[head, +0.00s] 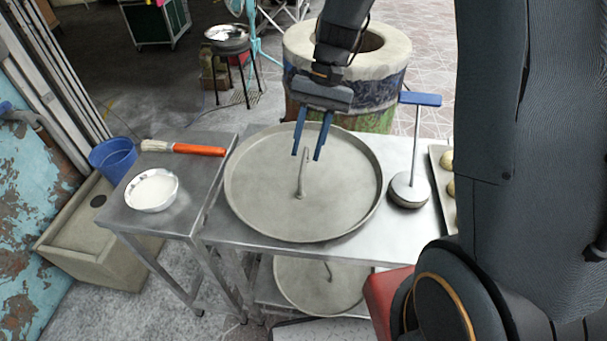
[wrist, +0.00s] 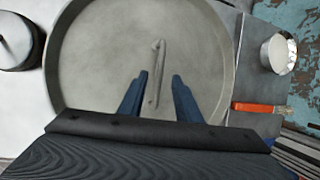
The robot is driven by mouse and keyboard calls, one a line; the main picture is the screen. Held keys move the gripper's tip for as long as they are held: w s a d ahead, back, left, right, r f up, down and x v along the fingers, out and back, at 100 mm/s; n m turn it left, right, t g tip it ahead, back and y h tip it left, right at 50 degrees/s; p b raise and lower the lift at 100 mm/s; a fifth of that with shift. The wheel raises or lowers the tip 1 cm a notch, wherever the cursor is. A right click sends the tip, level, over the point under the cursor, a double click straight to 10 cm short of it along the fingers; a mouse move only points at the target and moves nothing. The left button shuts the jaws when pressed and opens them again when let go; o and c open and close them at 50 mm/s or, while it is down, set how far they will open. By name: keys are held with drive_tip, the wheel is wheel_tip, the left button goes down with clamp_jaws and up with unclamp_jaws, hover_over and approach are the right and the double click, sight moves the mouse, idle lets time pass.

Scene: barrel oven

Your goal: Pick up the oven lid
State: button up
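The oven lid (head: 262,205) is a large round grey metal disc with a raised rim and a thin upright handle (head: 302,178) at its centre. It lies on the steel table. My gripper (head: 308,157) is above the far half of the lid, fingers pointing down, open and empty. In the wrist view the lid (wrist: 95,50) fills the middle, and its handle (wrist: 157,75) shows between and beyond the two blue fingertips of my gripper (wrist: 160,76). I cannot tell whether the fingers touch the handle.
A press tool with a blue top (head: 420,99) stands right of the lid, beside a tray of dough (head: 444,190). A white bowl (head: 152,190) and an orange-handled brush (head: 198,149) are on the left table. The barrel oven (head: 390,60) stands behind. A similar disc (head: 300,285) is on the lower shelf.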

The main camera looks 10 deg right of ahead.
sight(304, 160)
drive_tip(key=shift+p+x, duration=0.55)
drive_tip(key=shift+x, duration=1.8)
drive_tip(key=shift+d, duration=0.1)
clamp_jaws()
